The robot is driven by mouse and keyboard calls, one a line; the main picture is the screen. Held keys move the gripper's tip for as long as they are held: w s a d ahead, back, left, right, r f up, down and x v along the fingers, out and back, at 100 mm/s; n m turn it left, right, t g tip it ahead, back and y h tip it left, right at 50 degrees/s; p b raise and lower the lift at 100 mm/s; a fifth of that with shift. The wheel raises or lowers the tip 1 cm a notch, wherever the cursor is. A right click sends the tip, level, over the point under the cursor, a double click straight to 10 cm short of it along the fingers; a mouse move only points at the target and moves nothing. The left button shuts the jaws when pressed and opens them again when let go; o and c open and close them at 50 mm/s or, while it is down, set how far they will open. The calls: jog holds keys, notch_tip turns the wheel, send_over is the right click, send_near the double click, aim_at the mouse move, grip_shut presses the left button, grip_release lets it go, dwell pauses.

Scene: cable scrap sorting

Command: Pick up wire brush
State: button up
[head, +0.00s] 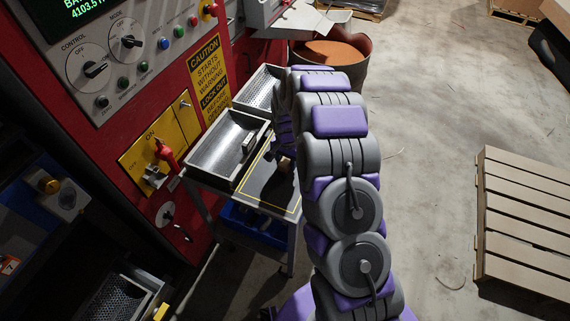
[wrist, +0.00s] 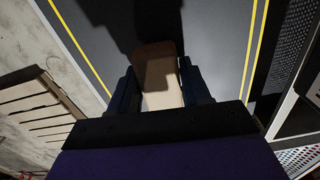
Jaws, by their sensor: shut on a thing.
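The wire brush shows in the wrist view as a tan wooden block (wrist: 161,88) with a browner far end, between the two dark fingers of my gripper (wrist: 158,92). The fingers are shut on its sides. Its bristles are hidden. In the head view only a small brown end of the brush (head: 286,164) shows beside my arm, over the dark mat (head: 262,190) with a yellow border. My arm hides most of the gripper there. I cannot tell whether the brush touches the mat.
A metal tray (head: 211,162) with a handle stands left of the mat, and a perforated tray (head: 258,88) behind it. A red control machine (head: 130,150) rises at the left. A blue bin (head: 255,225) sits below the table. A wooden pallet (head: 525,215) lies at the right; floor between is clear.

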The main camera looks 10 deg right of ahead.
aim_at(286, 160)
jog(key=shift+c, duration=1.4)
jog(key=shift+a, duration=0.9)
jog(key=shift+c, duration=0.6)
jog(key=shift+d+r, duration=0.4)
jog(key=shift+r, duration=0.1)
jog(key=r, duration=0.1)
jog(key=r+p, duration=0.1)
jog(key=r, duration=0.1)
jog(key=shift+d, duration=0.4)
jog(key=s, duration=0.2)
jog(key=s+a+p, duration=0.1)
jog(key=s, duration=0.2)
jog(key=shift+s+r, duration=0.15)
jog(key=s, duration=0.3)
jog(key=s+p, duration=0.1)
jog(key=s, duration=0.5)
jog(key=shift+s+d+r+p, duration=0.35)
jog(key=shift+d, duration=0.05)
jog(key=shift+s+a, duration=0.3)
jog(key=shift+s, duration=0.2)
jog(key=shift+d, duration=0.2)
